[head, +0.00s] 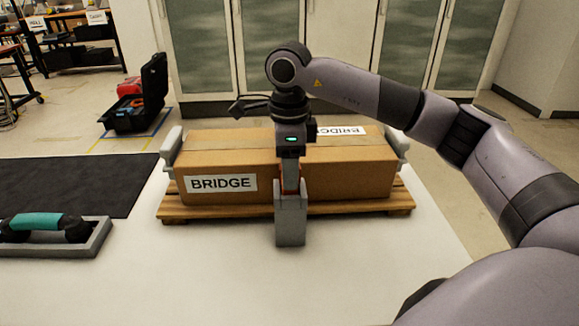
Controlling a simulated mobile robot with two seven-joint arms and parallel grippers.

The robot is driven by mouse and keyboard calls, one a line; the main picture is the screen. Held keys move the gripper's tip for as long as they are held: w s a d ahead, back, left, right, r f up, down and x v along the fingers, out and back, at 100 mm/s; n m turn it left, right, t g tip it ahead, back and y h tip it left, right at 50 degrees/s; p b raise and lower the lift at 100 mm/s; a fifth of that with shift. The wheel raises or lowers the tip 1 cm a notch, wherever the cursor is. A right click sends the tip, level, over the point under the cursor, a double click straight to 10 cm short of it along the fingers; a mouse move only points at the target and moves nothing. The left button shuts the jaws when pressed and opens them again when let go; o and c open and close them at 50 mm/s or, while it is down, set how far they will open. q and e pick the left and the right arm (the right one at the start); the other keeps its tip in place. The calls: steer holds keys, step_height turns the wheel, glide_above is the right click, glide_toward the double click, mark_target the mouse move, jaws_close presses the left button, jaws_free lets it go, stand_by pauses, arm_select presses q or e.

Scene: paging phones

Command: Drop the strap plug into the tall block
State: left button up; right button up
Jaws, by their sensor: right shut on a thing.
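The tall grey block (291,226) stands upright on the white table, in front of the cardboard box. My right gripper (290,168) points down above it and is shut on the strap plug (290,181), a narrow reddish-brown piece. The plug's lower end meets the top of the block in the picture. I cannot tell whether it is inside the block or just over or behind its rim. An orange strip shows along the block's left edge. My left gripper is not in view.
The cardboard box (345,183) labelled BRIDGE lies on a wooden pallet (352,207) between grey end pieces, close behind the block. A teal-gripped handset (36,222) rests in a grey tray (88,247) at the left. The table front is clear.

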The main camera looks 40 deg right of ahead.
steer(key=shift+f+b, duration=0.35)
steer(key=shift+f, duration=0.25)
stand_by(0.6)
steer(key=o, duration=0.8)
steer(key=shift+r, duration=0.1)
steer(key=shift+r+p, duration=4.25)
steer(key=shift+r, duration=1.25)
steer(key=shift+f, duration=0.1)
